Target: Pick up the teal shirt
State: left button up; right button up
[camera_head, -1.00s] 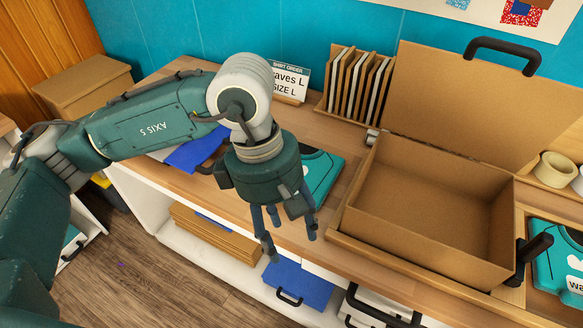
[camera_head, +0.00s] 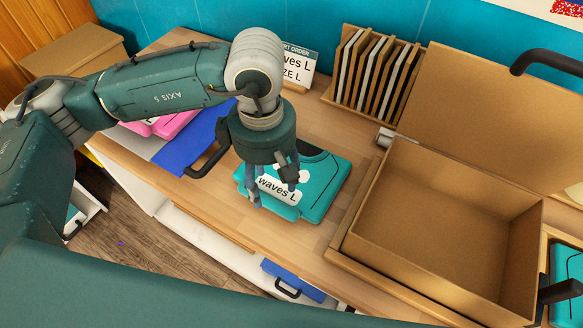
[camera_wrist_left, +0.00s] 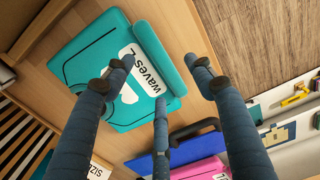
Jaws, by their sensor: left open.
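The teal shirt (camera_head: 322,187) is a folded flat teal packet with a white label reading "waves L". It lies on the wooden counter left of the open cardboard box in the head view. It also shows in the left wrist view (camera_wrist_left: 90,55). My left gripper (camera_head: 272,190) is over the shirt's left part, fingers pointing down and spread, with nothing between them. In the left wrist view, the fingers (camera_wrist_left: 163,90) are apart around the shirt's labelled edge. I cannot tell whether a fingertip touches it. My right gripper is not clearly in view.
An open cardboard box (camera_head: 350,258) stands at the right. Behind are a divider rack (camera_head: 345,97) and an order sign (camera_head: 297,66). A blue folder with a black handle (camera_head: 186,152) and a pink packet (camera_head: 172,124) lie to the left.

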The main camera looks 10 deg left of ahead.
aim_at(270, 196)
pick_arm(q)
jog(key=shift+s+f, duration=0.1)
jog(key=shift+f, duration=0.5)
jog(key=f, duration=0.1)
jog(key=f+p, duration=0.1)
jog(key=f, duration=0.1)
jog(key=w+f+p, duration=0.1)
jog(key=f, duration=0.1)
jog(key=shift+a, duration=0.25)
jog(key=shift+f, duration=0.1)
jog(key=shift+c, duration=0.5)
jog(key=c, duration=1.2)
pick_arm(e)
jog(key=r, duration=0.2)
jog(key=shift+d+r, duration=0.2)
jog(key=shift+r, duration=0.1)
